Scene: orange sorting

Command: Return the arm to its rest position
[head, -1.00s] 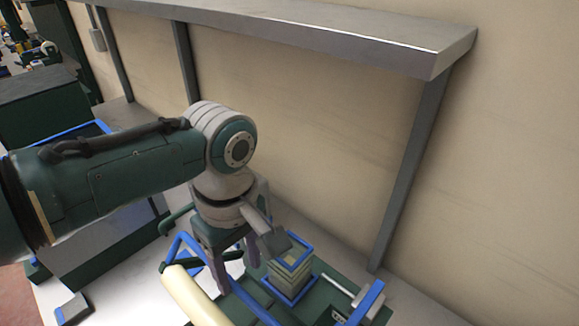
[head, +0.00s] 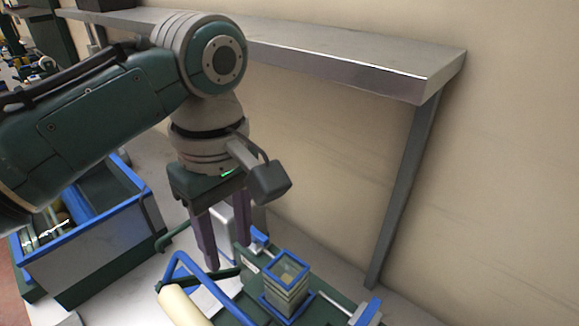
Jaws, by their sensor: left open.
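My left arm comes in from the left in the head view. Its left gripper (head: 236,258) points down, with its two fingers apart and nothing visible between them. The gripper hangs above and behind a green fixture with a blue-framed handle (head: 188,262) and a cream roller (head: 184,306). A small blue-rimmed square holder (head: 287,272) stands to the right of the fingers, apart from them. My right gripper is not in the picture.
A grey shelf (head: 350,68) runs along the beige wall behind my arm, on a slanted post (head: 405,190). A blue-rimmed crate (head: 100,240) with some items in it stands at left. Open wall lies at the right.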

